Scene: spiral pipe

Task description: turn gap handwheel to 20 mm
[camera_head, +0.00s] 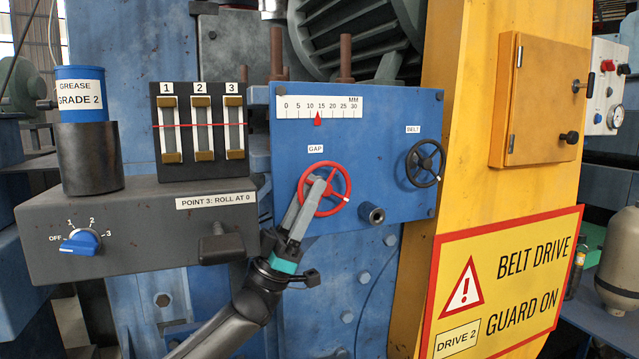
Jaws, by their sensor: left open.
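The red gap handwheel (345,179) is on the blue panel (384,141), under the GAP label (315,149). Above it is the millimetre scale (347,106), marked 0 to 30. Its red pointer (318,119) stands between 10 and 15, nearer 15. My left gripper (320,183) reaches up from below to the left and middle part of the handwheel. Its jaws are open and overlap the wheel in the picture. Whether the fingertips touch the wheel cannot be told. My right gripper is not in view.
A black belt handwheel (425,163) is to the right. At left are a grey box (130,222) with a blue selector knob (80,243), a three-slot gauge (201,130) and a grease canister (85,130).

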